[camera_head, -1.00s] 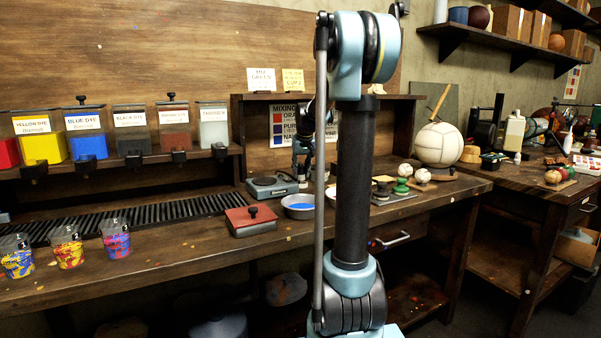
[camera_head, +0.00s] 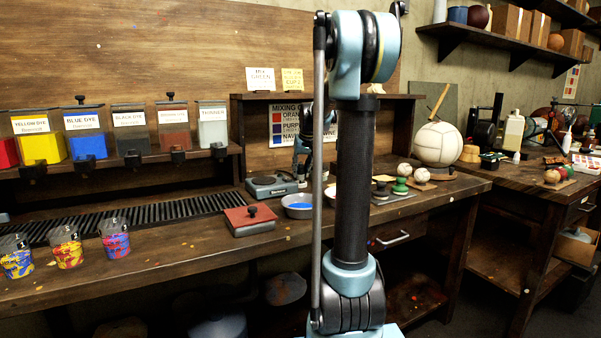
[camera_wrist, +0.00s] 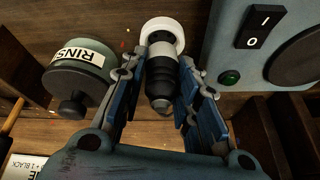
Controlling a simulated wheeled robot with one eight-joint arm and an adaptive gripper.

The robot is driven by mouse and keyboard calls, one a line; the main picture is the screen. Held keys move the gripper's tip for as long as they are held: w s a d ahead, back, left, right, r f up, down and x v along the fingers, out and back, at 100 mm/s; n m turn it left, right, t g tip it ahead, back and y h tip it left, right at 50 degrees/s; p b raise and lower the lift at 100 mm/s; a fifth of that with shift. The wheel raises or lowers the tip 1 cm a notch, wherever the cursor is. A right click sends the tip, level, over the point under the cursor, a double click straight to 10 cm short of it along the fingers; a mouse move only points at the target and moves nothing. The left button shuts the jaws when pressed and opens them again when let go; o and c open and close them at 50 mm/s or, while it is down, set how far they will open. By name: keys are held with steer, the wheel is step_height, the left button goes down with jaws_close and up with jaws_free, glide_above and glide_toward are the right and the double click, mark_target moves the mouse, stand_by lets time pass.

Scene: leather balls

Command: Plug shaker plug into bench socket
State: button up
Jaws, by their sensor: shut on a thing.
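In the wrist view my gripper (camera_wrist: 168,78) has its blue fingers on both sides of a dark plug (camera_wrist: 161,76) and is shut on it. The plug is black and ribbed, with a pale grey band toward its far end. That far end lines up with a round white socket (camera_wrist: 177,36) and overlaps it in the picture. I cannot tell how deep it sits or whether it touches. The grey shaker (camera_wrist: 222,58) stands close on the right, with an I/O switch and a green button. In the head view my arm hides the plug and most of the gripper.
A jar labelled RINSE (camera_wrist: 78,72) stands close to the left of my gripper. On the bench (camera_head: 190,243) are a red-lidded box (camera_head: 250,220), a bowl of blue dye (camera_head: 298,206) and a small scale (camera_head: 271,187). Several splashed cups (camera_head: 66,247) stand at left.

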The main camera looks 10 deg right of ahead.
steer(key=shift+f, duration=1.05)
jaws_close()
stand_by(1.0)
steer(key=shift+s+f, duration=0.35)
stand_by(0.6)
jaws_free()
steer(key=shift+w+r, duration=0.4)
steer(key=shift+w, duration=0.1)
steer(key=shift+s+r, duration=0.15)
steer(key=shift+r, duration=0.2)
steer(key=shift+f, duration=0.45)
stand_by(1.4)
steer(key=shift+s+f, duration=0.3)
steer(key=shift+s, duration=0.05)
stand_by(0.6)
steer(key=shift+w+r, duration=0.25)
steer(key=shift+w, duration=0.05)
